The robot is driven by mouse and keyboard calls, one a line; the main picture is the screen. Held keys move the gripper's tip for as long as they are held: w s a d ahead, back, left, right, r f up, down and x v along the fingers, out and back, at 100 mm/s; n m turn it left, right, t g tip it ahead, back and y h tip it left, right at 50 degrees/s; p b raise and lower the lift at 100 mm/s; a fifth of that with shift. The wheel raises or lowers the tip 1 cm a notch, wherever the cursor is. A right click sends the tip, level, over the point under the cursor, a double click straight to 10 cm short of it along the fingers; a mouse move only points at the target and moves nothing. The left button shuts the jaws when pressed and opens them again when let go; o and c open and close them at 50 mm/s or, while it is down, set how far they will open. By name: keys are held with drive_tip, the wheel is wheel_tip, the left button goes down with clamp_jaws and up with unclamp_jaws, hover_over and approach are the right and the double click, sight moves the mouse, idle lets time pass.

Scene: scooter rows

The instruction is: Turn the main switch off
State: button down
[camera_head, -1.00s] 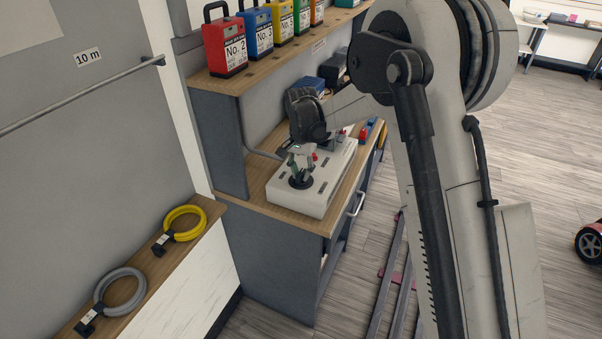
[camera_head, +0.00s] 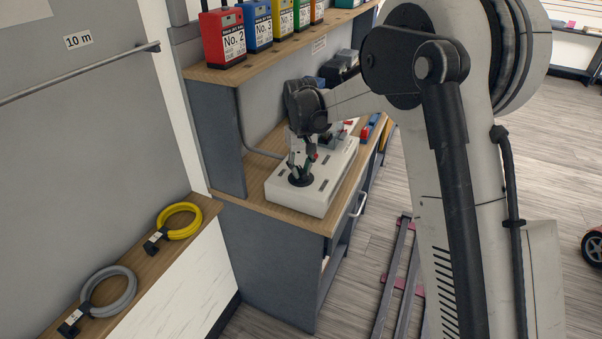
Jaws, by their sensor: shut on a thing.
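A white switch box (camera_head: 318,203) lies on the wooden workbench. A round black switch base (camera_head: 301,181) sits on its top face near the left end, and I take it to be the main switch. My gripper (camera_head: 300,163) points down over this base and is shut on the switch's handle. The fingers hide most of the handle, so its exact angle cannot be told. A small red part shows beside the fingers. More of the box's controls lie behind the gripper, partly hidden.
The workbench (camera_head: 255,203) has a shelf above with red (camera_head: 223,36), blue, yellow and green numbered cases. Yellow (camera_head: 180,221) and grey (camera_head: 108,292) cable coils lie on a ledge at left. Pink-marked rails (camera_head: 403,284) run along the floor.

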sight(301, 170)
drive_tip(key=n+b, duration=0.1)
drive_tip(key=n, duration=0.3)
drive_tip(key=shift+n+b, duration=0.5)
drive_tip(key=shift+n, duration=1.6)
drive_tip(key=c, duration=1.7)
unclamp_jaws()
wheel_tip(301, 170, up, 12)
